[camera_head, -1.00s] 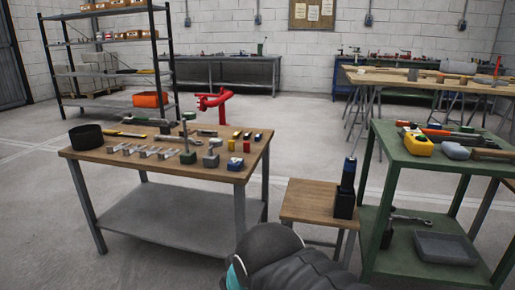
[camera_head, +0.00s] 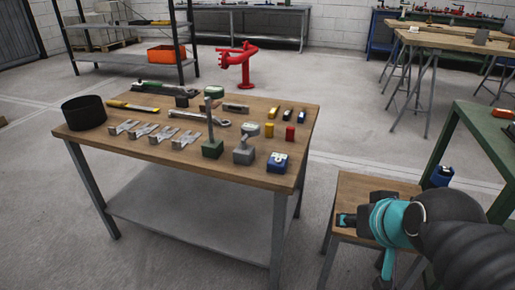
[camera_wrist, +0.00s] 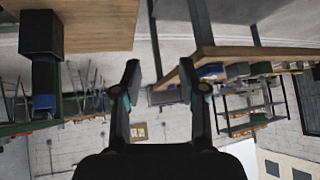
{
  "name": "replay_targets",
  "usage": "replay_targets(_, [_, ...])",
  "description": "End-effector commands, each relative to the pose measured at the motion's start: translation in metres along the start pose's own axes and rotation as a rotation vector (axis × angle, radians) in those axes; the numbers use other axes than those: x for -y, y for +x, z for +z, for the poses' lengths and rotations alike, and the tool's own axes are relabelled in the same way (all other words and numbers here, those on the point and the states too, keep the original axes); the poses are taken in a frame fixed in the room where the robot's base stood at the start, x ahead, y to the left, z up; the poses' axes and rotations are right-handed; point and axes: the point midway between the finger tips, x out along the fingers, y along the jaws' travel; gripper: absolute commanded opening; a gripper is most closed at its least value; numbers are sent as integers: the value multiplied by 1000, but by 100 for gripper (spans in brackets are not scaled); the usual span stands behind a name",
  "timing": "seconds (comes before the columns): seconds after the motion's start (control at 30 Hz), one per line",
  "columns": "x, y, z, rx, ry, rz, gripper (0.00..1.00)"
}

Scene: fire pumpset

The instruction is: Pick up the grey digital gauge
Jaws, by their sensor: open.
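A small grey device with a rounded top, which looks like the grey digital gauge (camera_head: 244,152), stands near the front right of the wooden worktable (camera_head: 150,161). Its display cannot be made out. A green-based stand with a post (camera_head: 212,148) is at its left and a blue block (camera_head: 277,163) at its right. My gripper (camera_wrist: 158,85) is open and empty in the wrist view, with nothing between its fingers. In the head view my arm is at the lower right, over the small wooden stool, well apart from the gauge. The gauge cannot be made out in the wrist view.
Small yellow, red and black blocks (camera_head: 289,133), metal brackets (camera_head: 159,135), wrenches and a black round container (camera_head: 84,112) share the table. A red stand (camera_head: 240,65) is behind it. The green cart (camera_head: 480,130) stands at the right. Floor between table and stool is narrow.

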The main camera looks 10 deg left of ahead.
Motion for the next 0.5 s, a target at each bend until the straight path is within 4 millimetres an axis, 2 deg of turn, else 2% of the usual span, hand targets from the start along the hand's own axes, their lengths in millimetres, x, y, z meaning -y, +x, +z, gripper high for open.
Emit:
replay_targets(0.03, [21, 14, -22, -56, -18, -52, 42])
replay_targets(0.1, [47, 29, -53, -150, -27, -108, 42])
replay_targets(0.2, [84, 47, -92, -277, -26, -165, 42])
replay_targets(0.3, [118, 63, -123, -392, -13, -187, 42])
replay_targets(0.4, [154, 78, -146, -502, 6, -198, 42])
replay_targets(0.5, [184, 92, -158, -592, 29, -164, 42])
